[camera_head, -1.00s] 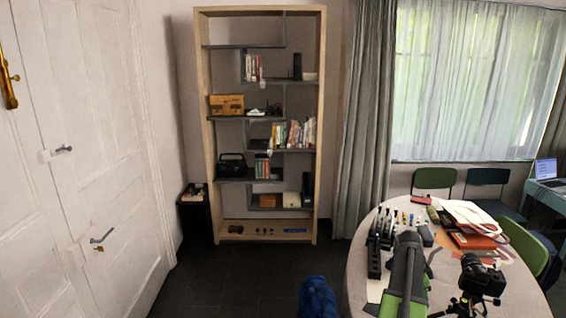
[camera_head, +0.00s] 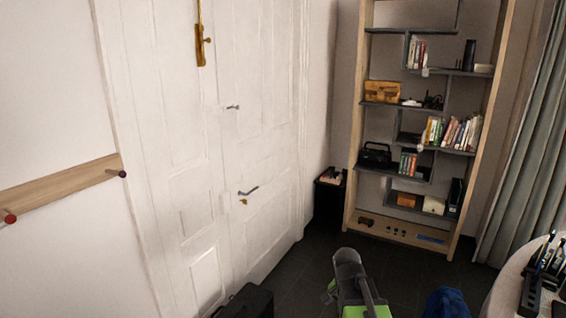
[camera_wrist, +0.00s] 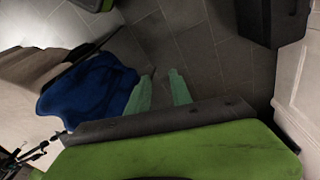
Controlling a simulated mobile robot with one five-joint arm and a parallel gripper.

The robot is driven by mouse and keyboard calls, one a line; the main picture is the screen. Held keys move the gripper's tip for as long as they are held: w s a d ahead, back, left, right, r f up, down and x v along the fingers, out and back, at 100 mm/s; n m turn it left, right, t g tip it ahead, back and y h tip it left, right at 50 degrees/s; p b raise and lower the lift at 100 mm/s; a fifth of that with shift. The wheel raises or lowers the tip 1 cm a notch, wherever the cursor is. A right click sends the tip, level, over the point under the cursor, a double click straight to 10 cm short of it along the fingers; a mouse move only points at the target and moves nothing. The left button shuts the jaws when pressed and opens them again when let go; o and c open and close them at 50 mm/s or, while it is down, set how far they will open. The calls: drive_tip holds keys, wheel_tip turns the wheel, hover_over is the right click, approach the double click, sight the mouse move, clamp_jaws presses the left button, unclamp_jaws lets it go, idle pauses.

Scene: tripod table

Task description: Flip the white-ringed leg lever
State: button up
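In the wrist view, my gripper (camera_wrist: 160,82) shows two pale green fingers with a gap between them, open and empty above the dark tiled floor. A thin-legged black thing, seemingly the tripod (camera_wrist: 32,156), shows in part at the lower left corner of the wrist view, apart from my gripper. The white-ringed leg lever cannot be made out in either view.
A bookshelf (camera_head: 452,240) stands at the back. White doors (camera_head: 190,190) are on the left. A black box (camera_head: 250,302) sits low near them.

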drive_tip(key=s+a+n+y, duration=0.1)
drive_tip(key=s+a+n, duration=0.4)
drive_tip(key=a+n, duration=0.2)
drive_tip(key=shift+s+a+f+n+g+y, duration=0.25)
drive_tip(key=shift+s+f+n+g+y, duration=0.15)
drive_tip(key=shift+n, duration=0.8)
drive_tip(key=shift+c, duration=0.4)
drive_tip(key=c, duration=0.5)
drive_tip(key=shift+w, duration=0.1)
